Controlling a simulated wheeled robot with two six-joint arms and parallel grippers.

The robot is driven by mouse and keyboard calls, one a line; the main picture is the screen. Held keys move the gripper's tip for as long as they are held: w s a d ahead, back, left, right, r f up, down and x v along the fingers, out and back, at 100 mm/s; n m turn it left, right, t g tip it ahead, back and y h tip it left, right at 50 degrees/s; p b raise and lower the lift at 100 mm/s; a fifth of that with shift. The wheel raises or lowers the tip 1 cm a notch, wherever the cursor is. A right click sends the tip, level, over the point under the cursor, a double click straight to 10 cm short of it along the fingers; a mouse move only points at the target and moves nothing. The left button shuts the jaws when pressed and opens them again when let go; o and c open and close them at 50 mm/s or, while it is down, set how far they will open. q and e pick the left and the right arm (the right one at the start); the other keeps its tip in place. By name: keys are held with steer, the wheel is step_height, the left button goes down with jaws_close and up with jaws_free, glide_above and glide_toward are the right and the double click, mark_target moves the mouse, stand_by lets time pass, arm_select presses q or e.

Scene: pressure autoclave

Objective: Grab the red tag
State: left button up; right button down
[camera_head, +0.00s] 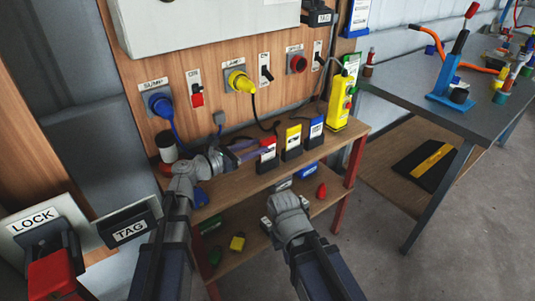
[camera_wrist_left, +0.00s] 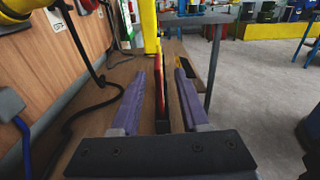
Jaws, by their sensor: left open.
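The red tag (camera_head: 268,148), with a white label on top, stands upright in a black holder on the wooden shelf. My left gripper (camera_head: 249,153) is open with purple fingers and reaches it from the left. In the left wrist view the red tag (camera_wrist_left: 160,88) shows edge-on between the two open fingers (camera_wrist_left: 160,76). A gap shows on both sides of it, and neither finger clearly touches it.
Plugs and cables hang on the panel behind. A lower shelf holds loose items. A metal table (camera_head: 410,86) stands right.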

mark_target(268, 142)
arm_select(q)
steer(key=x, duration=0.5)
steer(key=shift+w+f, duration=0.15)
steer(key=shift+w, duration=0.05)
steer(key=shift+c, duration=0.3)
jaws_close()
